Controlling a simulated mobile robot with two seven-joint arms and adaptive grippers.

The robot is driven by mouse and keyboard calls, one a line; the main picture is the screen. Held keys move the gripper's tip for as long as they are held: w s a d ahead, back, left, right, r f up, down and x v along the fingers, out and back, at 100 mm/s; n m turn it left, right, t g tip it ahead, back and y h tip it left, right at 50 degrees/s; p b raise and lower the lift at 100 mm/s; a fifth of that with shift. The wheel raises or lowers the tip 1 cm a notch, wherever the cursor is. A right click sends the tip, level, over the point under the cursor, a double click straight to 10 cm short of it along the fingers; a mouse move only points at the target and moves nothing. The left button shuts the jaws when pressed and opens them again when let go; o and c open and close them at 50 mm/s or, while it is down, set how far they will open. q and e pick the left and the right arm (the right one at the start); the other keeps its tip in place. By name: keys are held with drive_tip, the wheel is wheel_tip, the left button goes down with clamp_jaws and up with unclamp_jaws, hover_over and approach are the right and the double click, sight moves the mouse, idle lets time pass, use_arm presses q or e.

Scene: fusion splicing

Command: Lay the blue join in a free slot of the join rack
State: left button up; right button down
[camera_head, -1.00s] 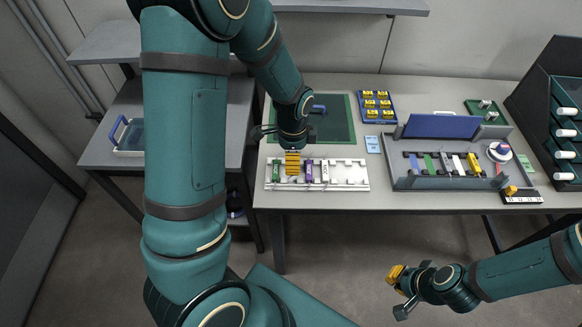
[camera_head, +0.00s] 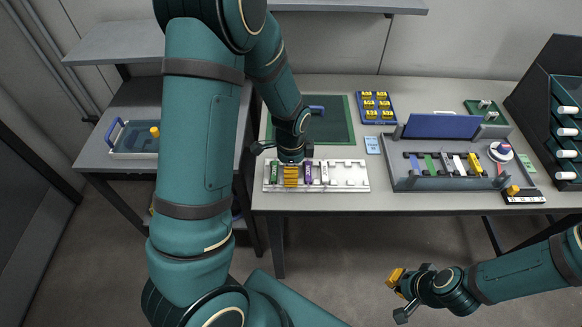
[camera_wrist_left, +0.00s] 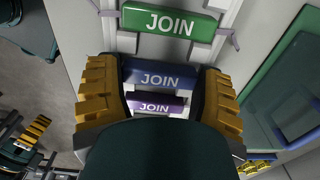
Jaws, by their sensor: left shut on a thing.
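The white join rack (camera_head: 345,184) lies along the front of the table. A green join (camera_head: 275,172), a purple join (camera_head: 309,171) and a white join (camera_head: 325,172) lie in it; the slots at its right end look empty. My left gripper (camera_head: 290,178) is low over the rack, between the green and purple joins, shut on the blue join (camera_wrist_left: 160,75). In the left wrist view the blue join lies between the yellow fingers, roughly parallel to the green join (camera_wrist_left: 168,20) and purple join (camera_wrist_left: 156,105). Whether it touches the slot bottom is hidden. My right gripper (camera_head: 400,294) is open and empty in front of the table.
A grey splicing tray (camera_head: 400,183) with several coloured strips stands right of the rack. Behind the rack lies a green mat (camera_head: 340,133). A blue tray (camera_head: 366,98) with yellow pieces stands further back. A dark bin rack (camera_head: 545,95) stands at the far right.

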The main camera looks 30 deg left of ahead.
use_arm(q)
drive_tip(key=shift+f, duration=0.25)
drive_tip(key=o, duration=0.9)
drive_tip(key=shift+r, duration=0.2)
drive_tip(key=shift+r+p, duration=0.3)
wheel_tip(320, 180, up, 12)
drive_tip(key=p, duration=0.3)
drive_tip(key=shift+r, duration=0.2)
